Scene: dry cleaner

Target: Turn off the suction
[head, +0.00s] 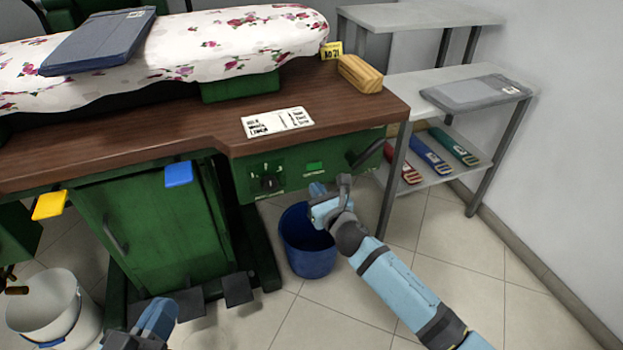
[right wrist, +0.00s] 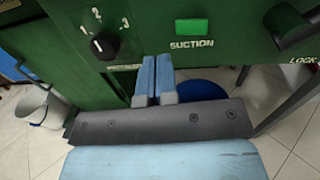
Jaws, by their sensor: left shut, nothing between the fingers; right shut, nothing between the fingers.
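The suction switch (head: 315,165) is a small green rectangle on the green front panel (head: 290,182) of the ironing table. In the right wrist view, the switch (right wrist: 192,27) looks bright green above the word SUCTION. My right gripper (head: 318,208) is shut and empty, just in front of and below the panel. In the right wrist view its fingers (right wrist: 155,62) point at the panel, below and left of the switch, between it and the dial (right wrist: 103,45). I cannot tell whether the fingers touch the panel. My left gripper (head: 158,315) is shut and empty, low at the bottom left.
A dark lever (head: 368,153) marked LOCK sits right of the switch. A blue bucket (head: 308,245) stands below the panel. Black pedals (head: 238,289) are near the floor. A grey shelf unit (head: 440,82) stands right of the table. Tiled floor at right is clear.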

